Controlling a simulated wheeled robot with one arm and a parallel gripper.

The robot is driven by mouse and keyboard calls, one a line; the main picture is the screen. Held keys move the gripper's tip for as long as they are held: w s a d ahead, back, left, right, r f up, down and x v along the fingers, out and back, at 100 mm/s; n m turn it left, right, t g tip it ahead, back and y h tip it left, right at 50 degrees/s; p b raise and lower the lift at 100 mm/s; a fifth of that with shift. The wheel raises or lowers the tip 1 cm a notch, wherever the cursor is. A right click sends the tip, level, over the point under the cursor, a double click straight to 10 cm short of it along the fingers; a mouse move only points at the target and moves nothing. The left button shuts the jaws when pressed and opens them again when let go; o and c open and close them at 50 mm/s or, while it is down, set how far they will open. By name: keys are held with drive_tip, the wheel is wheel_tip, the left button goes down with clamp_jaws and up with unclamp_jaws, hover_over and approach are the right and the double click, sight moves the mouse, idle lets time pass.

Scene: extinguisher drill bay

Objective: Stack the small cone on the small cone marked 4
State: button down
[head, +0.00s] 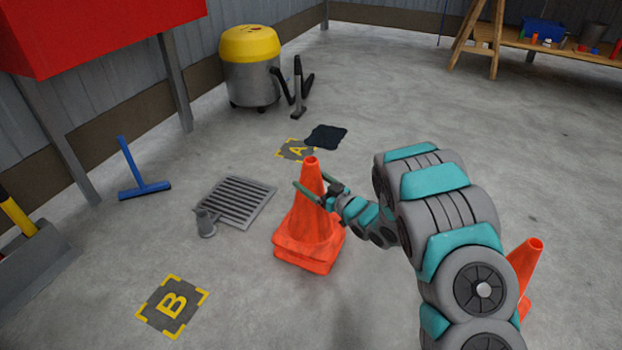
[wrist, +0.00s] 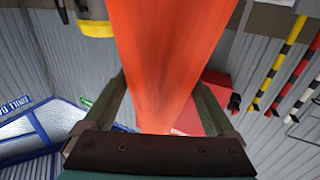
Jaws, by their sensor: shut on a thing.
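My gripper (head: 311,192) is shut on an orange small cone (head: 312,172), with one finger on each side of its upper body. The held cone is upright. Two square orange bases show one just above the other, so it appears nested over a lower cone (head: 303,267), whose body is hidden. I cannot tell whether the bases touch all round. No number 4 is visible on either. In the wrist view the held cone (wrist: 172,55) fills the middle between my fingers. Another orange cone (head: 527,262) stands at the right, partly hidden by my arm.
A floor drain grate (head: 237,203) with a small grey object (head: 205,224) lies left of the cones. Floor mark B (head: 172,306) is front left; floor mark A (head: 296,150) and a dark mat (head: 326,137) are behind. A yellow-topped vacuum (head: 250,68) stands farther back.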

drive_tip(key=shift+f, duration=2.2)
unclamp_jaws()
drive_tip(key=shift+s, duration=0.1)
drive_tip(key=v, duration=0.7)
drive_tip(key=shift+s+d+p, duration=0.15)
drive_tip(key=shift+d+p, duration=0.15)
drive_tip(key=shift+d, duration=0.05)
